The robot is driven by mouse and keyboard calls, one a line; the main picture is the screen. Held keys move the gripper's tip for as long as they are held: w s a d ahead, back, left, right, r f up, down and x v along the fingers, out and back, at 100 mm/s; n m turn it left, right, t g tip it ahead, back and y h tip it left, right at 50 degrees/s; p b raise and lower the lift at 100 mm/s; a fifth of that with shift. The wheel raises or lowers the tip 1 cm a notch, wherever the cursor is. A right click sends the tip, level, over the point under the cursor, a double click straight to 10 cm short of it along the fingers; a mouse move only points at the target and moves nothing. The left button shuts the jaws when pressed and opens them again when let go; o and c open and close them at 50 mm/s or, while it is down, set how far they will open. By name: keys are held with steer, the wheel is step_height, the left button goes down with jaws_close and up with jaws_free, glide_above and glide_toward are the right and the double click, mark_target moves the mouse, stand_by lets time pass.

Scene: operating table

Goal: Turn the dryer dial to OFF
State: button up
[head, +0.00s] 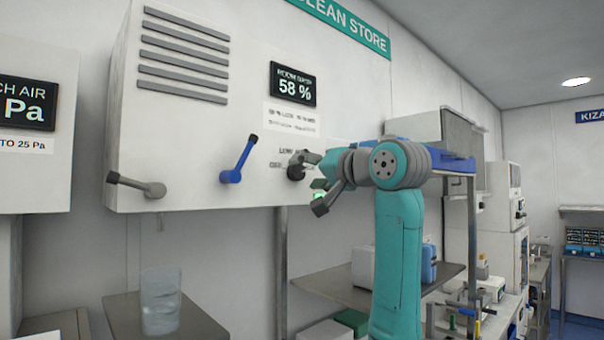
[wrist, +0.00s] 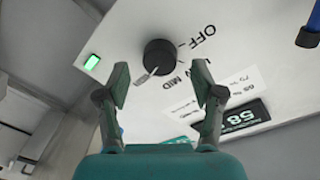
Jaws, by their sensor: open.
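The dryer dial (wrist: 160,57) is a round black knob on the white cabinet face. In the wrist view the lettering OFF, a partly hidden LOW and MID runs along its right and lower right. A pale pointer-like mark shows at its lower left, away from OFF. My gripper (wrist: 162,84) is open, its two fingers apart on either side of the dial's line, with nothing held. In the head view my gripper (head: 313,183) is at the cabinet's right part and partly covers the dial (head: 295,173) and its lettering. I cannot tell whether a finger touches the dial.
A blue lever (head: 238,160) and a grey lever (head: 138,186) stick out of the cabinet (head: 190,130) left of the dial. A green lamp (wrist: 91,62) is lit near the dial. A display (head: 293,85) reads 58 %. A glass (head: 160,300) stands on the lower left shelf.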

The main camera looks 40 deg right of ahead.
mark_target(297, 172)
steer(key=shift+w, duration=1.25)
steer(key=c, duration=1.1)
steer(key=shift+c, duration=0.2)
